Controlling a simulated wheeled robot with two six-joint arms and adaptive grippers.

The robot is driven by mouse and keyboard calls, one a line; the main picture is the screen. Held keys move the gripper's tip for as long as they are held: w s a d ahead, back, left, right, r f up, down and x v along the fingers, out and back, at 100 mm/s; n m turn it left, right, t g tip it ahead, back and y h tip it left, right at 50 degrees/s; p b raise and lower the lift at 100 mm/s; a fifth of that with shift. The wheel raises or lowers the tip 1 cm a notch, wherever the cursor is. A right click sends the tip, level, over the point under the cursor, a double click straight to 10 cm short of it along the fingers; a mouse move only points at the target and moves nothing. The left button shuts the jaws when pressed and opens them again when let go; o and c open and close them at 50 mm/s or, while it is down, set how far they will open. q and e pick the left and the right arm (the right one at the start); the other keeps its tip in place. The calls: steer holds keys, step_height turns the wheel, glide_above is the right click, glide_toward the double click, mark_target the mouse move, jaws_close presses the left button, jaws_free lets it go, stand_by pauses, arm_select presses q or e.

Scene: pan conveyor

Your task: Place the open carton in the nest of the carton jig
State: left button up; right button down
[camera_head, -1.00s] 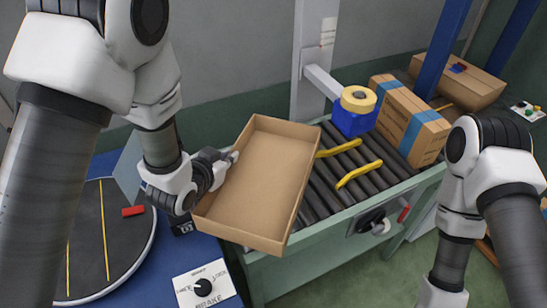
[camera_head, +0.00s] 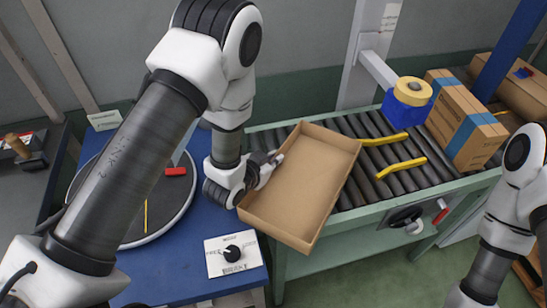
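The open carton (camera_head: 300,190) is a shallow brown box, open side up and tilted. It hangs over the left end and front edge of the roller conveyor. My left gripper (camera_head: 272,162) is at the carton's left wall and appears shut on it; the wall and wrist hide part of the fingers.
The roller conveyor (camera_head: 352,194) has a blue tape holder (camera_head: 409,110) and a closed carton (camera_head: 466,125) at its back right. A round turntable (camera_head: 185,208) with a red block (camera_head: 176,171) and a knob panel (camera_head: 232,253) are on the left.

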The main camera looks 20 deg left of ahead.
arm_select(q)
steer(key=shift+o, duration=1.4)
